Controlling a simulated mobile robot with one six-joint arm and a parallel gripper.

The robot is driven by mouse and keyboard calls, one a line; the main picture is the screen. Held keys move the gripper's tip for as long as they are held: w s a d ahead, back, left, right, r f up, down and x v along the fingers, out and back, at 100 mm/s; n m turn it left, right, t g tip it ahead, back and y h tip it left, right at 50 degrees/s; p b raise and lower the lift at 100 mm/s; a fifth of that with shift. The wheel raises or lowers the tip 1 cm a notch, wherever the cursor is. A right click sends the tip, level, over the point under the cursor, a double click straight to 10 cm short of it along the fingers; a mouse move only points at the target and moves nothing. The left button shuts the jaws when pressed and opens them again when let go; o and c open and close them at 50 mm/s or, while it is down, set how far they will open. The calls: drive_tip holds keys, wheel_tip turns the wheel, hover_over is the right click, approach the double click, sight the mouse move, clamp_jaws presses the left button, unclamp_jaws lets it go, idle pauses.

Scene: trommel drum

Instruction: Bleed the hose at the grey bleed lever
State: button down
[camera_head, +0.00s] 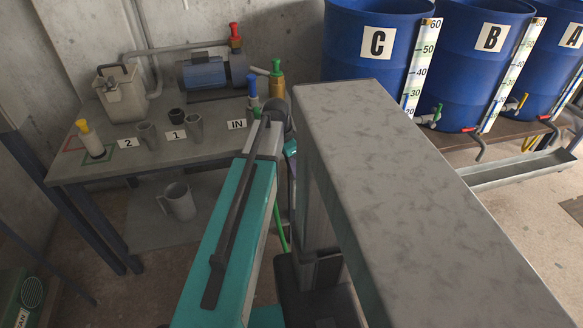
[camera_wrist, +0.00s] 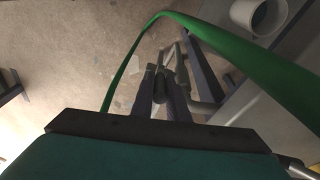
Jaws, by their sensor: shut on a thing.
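In the wrist view my gripper (camera_wrist: 160,88) has its two dark fingers close together around a thin grey piece. This looks like the grey bleed lever (camera_wrist: 160,62), though its held end is mostly hidden. Grey pipework (camera_wrist: 207,106) stands just right of the fingers. The green hose (camera_wrist: 225,48) arcs over and around the gripper from the right edge to the left. In the head view a short length of the hose (camera_head: 280,232) shows below the bench's right end. My arm hides the gripper and the lever there.
A grey bench (camera_head: 160,160) at the left carries a pump (camera_head: 203,73), cups and bottles. A jug (camera_head: 177,201) stands below it and a pale round vessel (camera_wrist: 258,14) shows in the wrist view. Blue drums C (camera_head: 372,65), B (camera_head: 480,70) and A stand right, above a trough (camera_head: 515,168).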

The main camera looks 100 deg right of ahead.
drive_tip(key=shift+s+a+f+t, duration=0.1)
drive_tip(key=shift+s+t, duration=0.15)
drive_tip(key=shift+t, duration=0.05)
drive_tip(key=c, duration=1.7)
unclamp_jaws()
drive_tip(key=shift+c, duration=0.2)
drive_tip(key=shift+r, duration=0.25)
wheel_tip(320, 180, up, 13)
drive_tip(key=w, duration=0.2)
drive_tip(key=shift+p, duration=0.35)
drive_tip(key=shift+w+r, duration=0.1)
